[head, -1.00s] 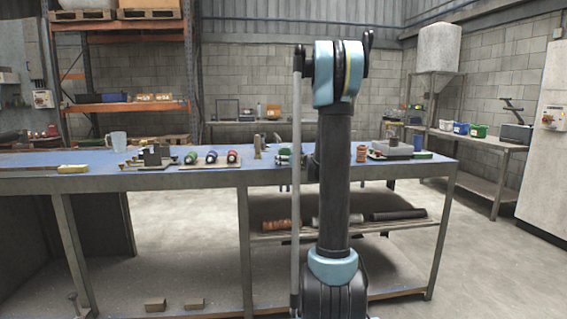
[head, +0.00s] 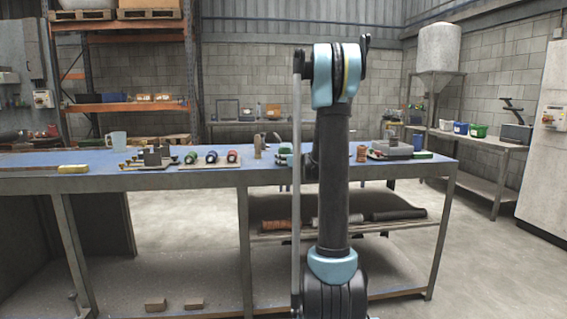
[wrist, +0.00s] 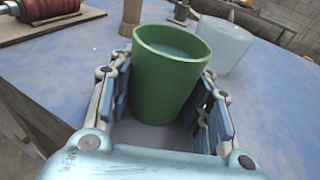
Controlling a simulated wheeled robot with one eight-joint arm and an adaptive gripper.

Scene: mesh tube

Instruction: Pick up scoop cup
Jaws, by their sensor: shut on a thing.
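In the wrist view a green cup (wrist: 168,80), taken to be the scoop cup, stands upright and open at the top. My gripper (wrist: 166,98) has one finger on each side of it and is shut on its lower body. The cup's base is low between the fingers, and I cannot tell whether it still touches the blue tabletop (wrist: 75,65). In the head view my own arm hides most of the gripper and the cup.
A translucent pale cup (wrist: 222,48) stands close behind on the right.

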